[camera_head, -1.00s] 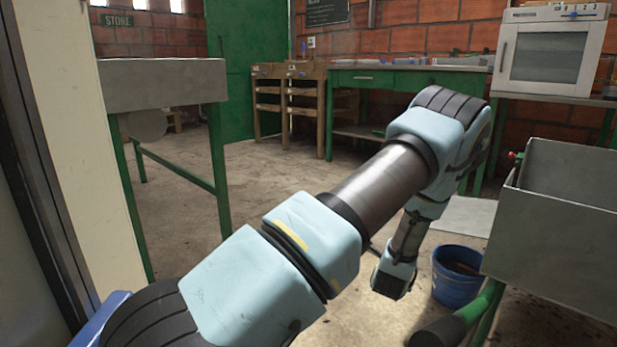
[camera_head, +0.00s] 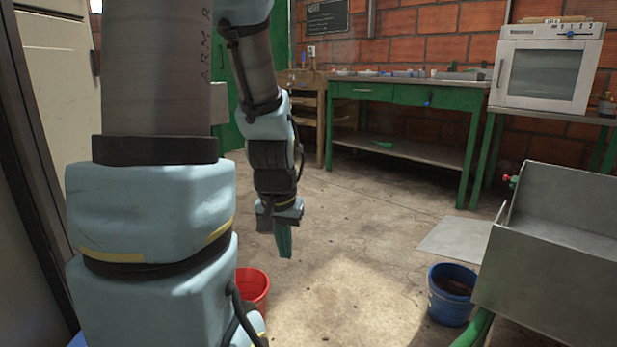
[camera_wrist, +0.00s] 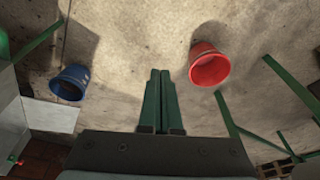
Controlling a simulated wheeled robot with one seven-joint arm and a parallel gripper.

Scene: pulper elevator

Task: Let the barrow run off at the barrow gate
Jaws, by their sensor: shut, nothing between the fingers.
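My gripper (camera_head: 284,241) hangs fingers down over the concrete floor in the head view, left of the picture's middle. Its two green fingers are together, with nothing between them. They also show closed at the middle of the wrist view (camera_wrist: 160,90). A grey metal bin (camera_head: 575,215) is cut off by the right edge of the head view, well apart from my gripper. A green tube (camera_head: 478,328) shows below it. I cannot tell whether these are parts of the barrow. No barrow gate can be made out.
A red bucket (camera_head: 254,288) stands on the floor near my arm and partly behind it. A blue bucket (camera_head: 451,296) with dark contents stands beside the grey bin. A green bench (camera_head: 405,92) and a white oven-like box (camera_head: 546,68) are along the brick wall. The middle floor is clear.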

